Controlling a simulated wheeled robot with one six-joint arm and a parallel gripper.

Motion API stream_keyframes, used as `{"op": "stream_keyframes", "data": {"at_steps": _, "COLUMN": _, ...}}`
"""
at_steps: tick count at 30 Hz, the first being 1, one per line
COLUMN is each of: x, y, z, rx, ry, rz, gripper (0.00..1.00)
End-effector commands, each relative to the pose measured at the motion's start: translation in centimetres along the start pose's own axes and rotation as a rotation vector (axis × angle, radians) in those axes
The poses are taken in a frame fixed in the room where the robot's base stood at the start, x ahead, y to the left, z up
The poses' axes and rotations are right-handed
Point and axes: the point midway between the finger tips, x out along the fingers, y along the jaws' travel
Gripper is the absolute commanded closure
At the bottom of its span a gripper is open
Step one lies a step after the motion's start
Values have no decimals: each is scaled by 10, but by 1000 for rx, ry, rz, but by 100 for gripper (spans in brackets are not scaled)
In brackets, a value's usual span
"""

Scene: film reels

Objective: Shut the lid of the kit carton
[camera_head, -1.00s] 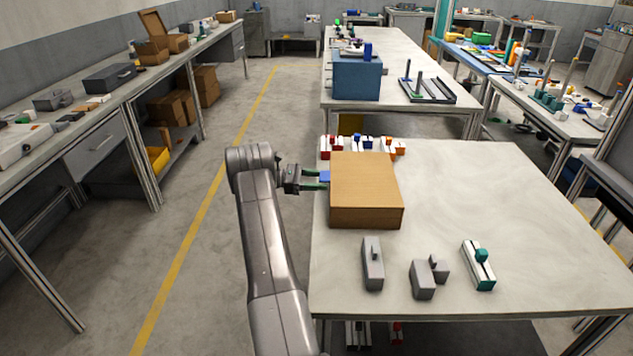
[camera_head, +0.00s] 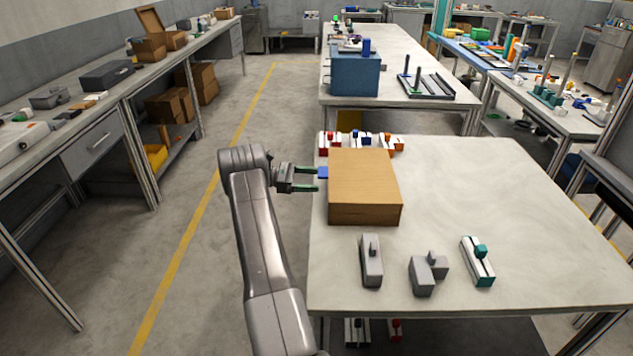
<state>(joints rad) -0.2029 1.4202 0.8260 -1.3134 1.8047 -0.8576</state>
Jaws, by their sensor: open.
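The kit carton (camera_head: 364,186) is a brown box on the near table, towards its left edge. Its top is flat and level, and the lid looks closed down on it. A small blue tab (camera_head: 322,172) sticks out from its left side. My gripper (camera_head: 322,179) is at the left of the carton, level with the tab, its green-tipped fingers pointing right. The fingers are open with nothing seen between them. Their tips are close to the tab; I cannot tell whether they touch it. The carton's inside is hidden.
On the near table (camera_head: 470,200), several red, blue and orange-topped pieces (camera_head: 360,141) stand behind the carton. Two grey blocks (camera_head: 371,262) and a white-and-teal piece (camera_head: 478,262) lie in front. The table's right side is clear. A blue bin (camera_head: 354,76) stands on the table behind.

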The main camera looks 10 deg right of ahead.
Motion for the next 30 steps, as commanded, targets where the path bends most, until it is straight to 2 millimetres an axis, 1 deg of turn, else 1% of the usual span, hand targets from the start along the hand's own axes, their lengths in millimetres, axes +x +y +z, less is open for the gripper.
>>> {"op": "stream_keyframes", "data": {"at_steps": 1, "x": -12, "y": 0, "z": -3, "rx": 2, "ry": 2, "rz": 4, "gripper": 24}}
{"op": "stream_keyframes", "data": {"at_steps": 6, "x": -53, "y": 0, "z": -4, "rx": 3, "ry": 1, "rz": 4, "gripper": 24}}
{"op": "stream_keyframes", "data": {"at_steps": 9, "x": -76, "y": 0, "z": -4, "rx": 3, "ry": 2, "rz": 4, "gripper": 24}}
{"op": "stream_keyframes", "data": {"at_steps": 12, "x": -94, "y": 0, "z": -4, "rx": 2, "ry": 2, "rz": 2, "gripper": 24}}
{"op": "stream_keyframes", "data": {"at_steps": 15, "x": -105, "y": 0, "z": -2, "rx": 1, "ry": 1, "rz": 0, "gripper": 24}}
{"op": "stream_keyframes", "data": {"at_steps": 19, "x": -114, "y": 0, "z": -2, "rx": 0, "ry": 1, "rz": 0, "gripper": 24}}
{"op": "stream_keyframes", "data": {"at_steps": 30, "x": -116, "y": 0, "z": -1, "rx": 0, "ry": 1, "rz": 0, "gripper": 24}}
